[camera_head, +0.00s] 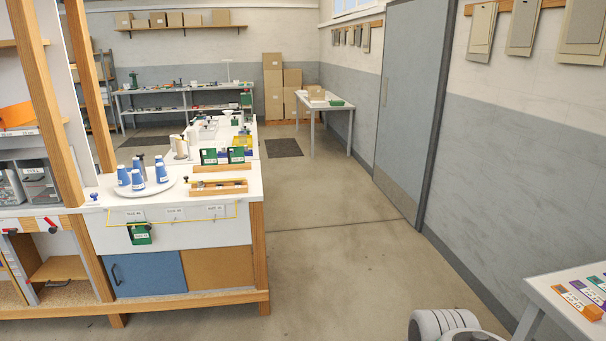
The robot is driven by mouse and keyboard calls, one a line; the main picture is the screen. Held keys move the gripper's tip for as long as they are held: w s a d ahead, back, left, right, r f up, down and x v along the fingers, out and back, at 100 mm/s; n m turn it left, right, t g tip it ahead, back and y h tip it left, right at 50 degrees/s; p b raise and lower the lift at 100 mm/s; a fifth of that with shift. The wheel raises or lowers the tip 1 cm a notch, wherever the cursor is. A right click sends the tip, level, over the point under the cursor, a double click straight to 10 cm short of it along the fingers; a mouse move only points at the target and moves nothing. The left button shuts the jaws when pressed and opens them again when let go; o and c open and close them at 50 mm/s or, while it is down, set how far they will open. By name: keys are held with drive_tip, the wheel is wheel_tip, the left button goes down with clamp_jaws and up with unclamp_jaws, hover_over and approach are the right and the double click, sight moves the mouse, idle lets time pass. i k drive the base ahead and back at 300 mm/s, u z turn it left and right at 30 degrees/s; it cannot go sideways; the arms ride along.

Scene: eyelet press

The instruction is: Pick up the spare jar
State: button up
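No jar can be surely told as the spare jar; the labels are too small to read. Several blue jar-like vessels (138,180) stand upright on a round white tray (125,194) at the near left end of the white workbench (190,234). Grey and pale cylindrical things (181,147) stand farther back on the same bench, partly hidden by one another. My gripper is not in view. A rounded pale grey part of my own body shows at the bottom edge, far right of the workbench.
A wooden rack (217,188) and green boxes (209,156) sit on the bench, and a green box (139,233) hangs at its front. A wooden post (50,110) rises at left. A white table (570,292) stands at lower right. The middle floor (350,270) is clear.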

sight(242, 138)
drive_tip(key=i, duration=2.55)
drive_tip(key=u, duration=0.95)
drive_tip(key=i, duration=1)
drive_tip(key=z, duration=1.15)
drive_tip(key=i, duration=3.35)
drive_tip(key=u, duration=1.75)
